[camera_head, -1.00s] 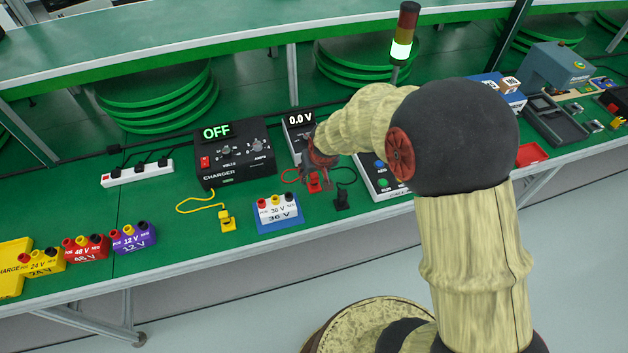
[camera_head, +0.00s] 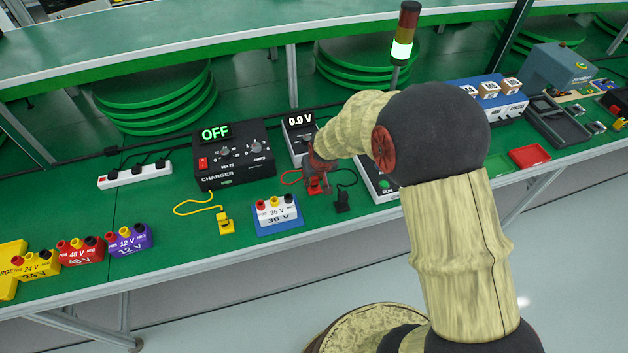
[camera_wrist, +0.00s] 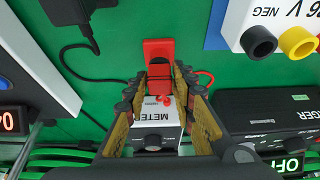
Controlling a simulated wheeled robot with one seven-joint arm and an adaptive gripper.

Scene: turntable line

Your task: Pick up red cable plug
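The red cable plug (camera_head: 314,187) sits on the green bench in front of the meter (camera_head: 299,130), its red cable curving to the left in the head view. In the wrist view the red plug (camera_wrist: 158,56) is at the fingertip end of my gripper (camera_wrist: 159,75), roughly centred between the two fingers. My gripper is open, with a clear gap between its fingers. In the head view my gripper (camera_head: 320,165) is just above the plug and partly hides it. I cannot tell whether the fingers touch it.
A black plug (camera_head: 342,202) lies right of the red one, and a yellow plug (camera_head: 225,224) lies to the left. The 36 V battery (camera_head: 277,216) stands close by. The charger (camera_head: 234,155) reads OFF; the meter reads 0.0 V. Other batteries stand at the left.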

